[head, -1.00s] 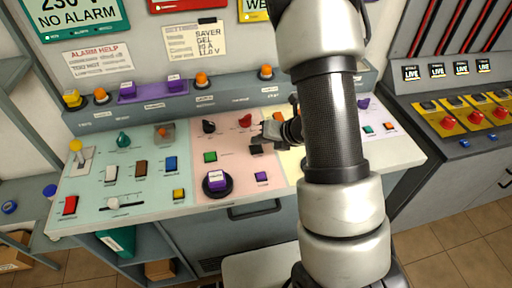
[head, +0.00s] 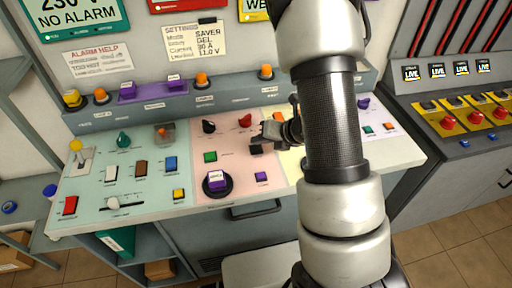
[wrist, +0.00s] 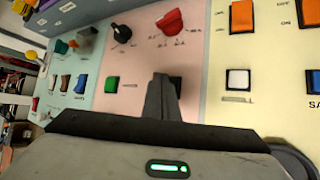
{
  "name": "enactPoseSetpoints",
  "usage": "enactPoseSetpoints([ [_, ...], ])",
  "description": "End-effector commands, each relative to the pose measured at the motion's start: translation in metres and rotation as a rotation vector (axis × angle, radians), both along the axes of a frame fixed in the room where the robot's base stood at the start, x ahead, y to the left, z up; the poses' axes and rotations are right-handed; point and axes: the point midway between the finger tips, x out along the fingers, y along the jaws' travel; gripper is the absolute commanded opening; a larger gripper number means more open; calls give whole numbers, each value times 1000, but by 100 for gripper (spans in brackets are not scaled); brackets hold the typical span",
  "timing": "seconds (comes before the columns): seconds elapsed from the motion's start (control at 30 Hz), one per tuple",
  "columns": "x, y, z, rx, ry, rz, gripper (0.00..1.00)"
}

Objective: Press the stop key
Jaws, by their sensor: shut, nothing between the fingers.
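My gripper (head: 262,140) is shut and empty, low over the pink middle section of the sloping control panel (head: 130,212). In the wrist view its shut fingers (wrist: 163,84) point at the panel just beside a dark key (wrist: 177,88), which they partly hide. The dark key also shows in the head view (head: 256,150), just below the fingers. I cannot tell whether the fingers touch it. Its label is hidden or too small to read, so I cannot confirm it is the stop key. A green key (wrist: 112,84) is left of the fingers; a white key (wrist: 238,79) is to the right.
A black knob (head: 208,126) and red knob (head: 245,120) are above the fingers. Orange and purple buttons line the back ledge. My arm hides the panel's right part.

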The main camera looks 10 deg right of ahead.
Motion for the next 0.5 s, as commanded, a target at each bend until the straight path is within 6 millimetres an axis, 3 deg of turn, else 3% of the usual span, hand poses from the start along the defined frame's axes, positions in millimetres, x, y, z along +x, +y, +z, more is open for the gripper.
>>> enactPoseSetpoints([
  [0.5,0,0,-9,0,0,0,0],
])
